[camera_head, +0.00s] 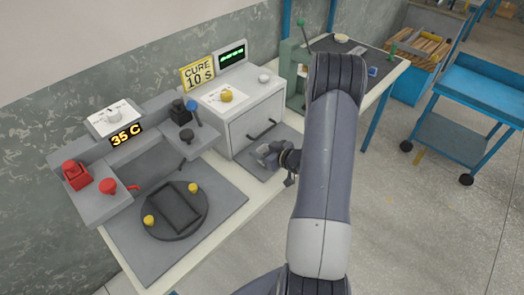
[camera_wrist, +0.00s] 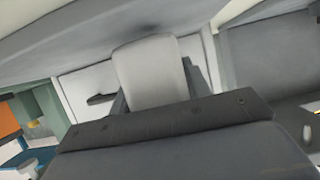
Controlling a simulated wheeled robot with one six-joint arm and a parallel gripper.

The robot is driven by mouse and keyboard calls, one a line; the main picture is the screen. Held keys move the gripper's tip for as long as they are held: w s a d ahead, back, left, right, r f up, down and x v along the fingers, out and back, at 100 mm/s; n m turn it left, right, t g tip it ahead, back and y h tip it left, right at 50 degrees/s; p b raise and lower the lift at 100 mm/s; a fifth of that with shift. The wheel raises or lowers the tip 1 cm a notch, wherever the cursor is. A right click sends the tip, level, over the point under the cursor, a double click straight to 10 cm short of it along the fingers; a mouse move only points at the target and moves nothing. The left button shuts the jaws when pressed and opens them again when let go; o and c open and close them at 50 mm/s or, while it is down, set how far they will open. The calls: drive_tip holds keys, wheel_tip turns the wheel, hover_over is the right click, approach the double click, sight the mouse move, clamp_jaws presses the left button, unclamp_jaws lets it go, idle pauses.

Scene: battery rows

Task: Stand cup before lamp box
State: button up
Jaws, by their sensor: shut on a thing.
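The lamp box (camera_head: 250,112) is the pale grey cabinet with a dark handle, under the "CURE 10 S" sign (camera_head: 197,74). My gripper (camera_head: 268,152) is low in front of its face, just over the grey mat. It is shut on a small pale grey thing, which I take to be the cup (camera_wrist: 150,72). In the wrist view the cup is a smooth rounded light shape above the dark gripper body, with the box's white front and handle behind it. The fingers hide much of the cup. I cannot tell whether its base touches the mat.
Left of the box is a grey station with a "35 C" display (camera_head: 126,135), red switches and a round black plate (camera_head: 174,211). A green press (camera_head: 292,75) stands beyond the box. A blue cart (camera_head: 465,110) is at right. Floor between is clear.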

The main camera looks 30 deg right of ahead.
drive_tip(key=shift+f, duration=0.2)
drive_tip(key=shift+f, duration=0.15)
drive_tip(key=o, duration=1)
drive_tip(key=shift+o, duration=0.2)
drive_tip(key=shift+r, duration=0.3)
drive_tip(key=b+v, duration=0.1)
drive_tip(key=v, duration=1.1)
drive_tip(key=shift+f, duration=0.2)
